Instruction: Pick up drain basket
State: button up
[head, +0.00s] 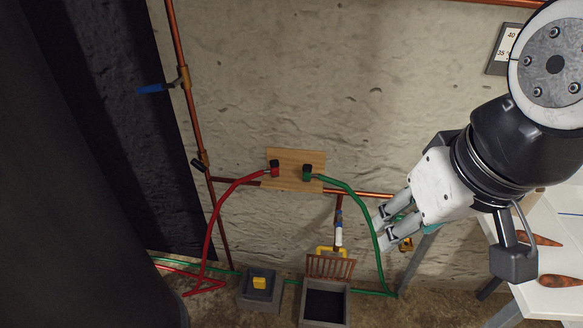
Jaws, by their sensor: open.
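The drain basket (330,267) appears to be the brown slatted piece low in the head view, with a yellow handle at its top. It is at the back edge of an open grey box (345,310); I cannot tell whether it rests on the box or stands behind it. My gripper (382,229) is open, its fingers pointing left, up and to the right of the basket in the picture. Nothing shows between the fingers. The green hose passes close to the fingertips, and I cannot tell whether they touch.
A green hose (362,203) and a red hose (213,222) curve down from a wooden board (296,158) on the wall. A smaller grey box (245,299) with a yellow piece stands left. A white table (535,225) with carrots is at right.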

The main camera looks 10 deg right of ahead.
aim_at(259, 284)
jog(key=i+u, duration=0.25)
jog(key=u, duration=0.15)
jog(key=i+l+u, duration=0.2)
jog(key=u, duration=0.15)
jog(key=i+l+u, duration=0.2)
jog(key=u, duration=0.2)
